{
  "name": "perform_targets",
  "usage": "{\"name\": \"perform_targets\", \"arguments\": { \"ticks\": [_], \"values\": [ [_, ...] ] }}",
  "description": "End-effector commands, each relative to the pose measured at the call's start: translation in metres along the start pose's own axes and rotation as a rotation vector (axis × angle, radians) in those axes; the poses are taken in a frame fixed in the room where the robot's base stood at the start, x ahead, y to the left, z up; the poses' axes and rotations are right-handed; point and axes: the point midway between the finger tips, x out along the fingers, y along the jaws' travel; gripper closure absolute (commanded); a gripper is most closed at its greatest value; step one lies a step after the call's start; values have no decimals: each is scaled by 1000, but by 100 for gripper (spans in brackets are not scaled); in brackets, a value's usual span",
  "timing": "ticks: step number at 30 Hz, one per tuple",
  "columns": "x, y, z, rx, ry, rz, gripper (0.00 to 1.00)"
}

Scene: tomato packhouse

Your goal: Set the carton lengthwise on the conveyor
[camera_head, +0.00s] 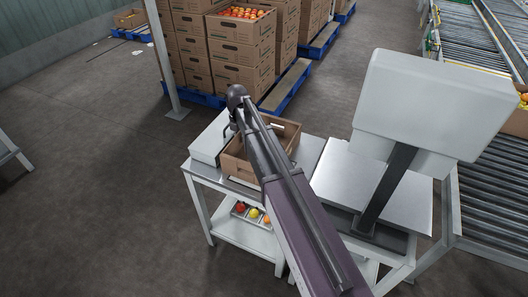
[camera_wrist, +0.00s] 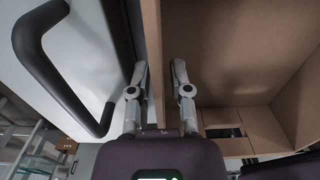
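The carton (camera_head: 233,166) is an open brown cardboard box on the white bench in the head view. My arm crosses over it and hides part of it. In the wrist view the carton (camera_wrist: 235,50) fills the upper right, and the inside that shows is bare. My gripper (camera_wrist: 158,72) straddles one carton wall, one finger outside and one inside. The roller conveyor (camera_head: 492,200) is at the right in the head view, apart from the carton.
A white box (camera_head: 208,143) with a dark handle (camera_wrist: 62,70) stands left of the carton. Stacked cartons (camera_head: 238,55) stand behind. A tray of tomatoes (camera_head: 240,209) is on the lower shelf.

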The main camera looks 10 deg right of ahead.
Motion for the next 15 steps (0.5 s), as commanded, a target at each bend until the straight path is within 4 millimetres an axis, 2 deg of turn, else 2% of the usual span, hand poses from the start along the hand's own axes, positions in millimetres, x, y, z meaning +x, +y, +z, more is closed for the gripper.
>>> {"name": "perform_targets", "arguments": {
  "ticks": [14, 15],
  "values": [
    [0, 0, 0, 0, 0, 0, 74],
    [0, 0, 0, 0, 0, 0, 77]
  ]
}}
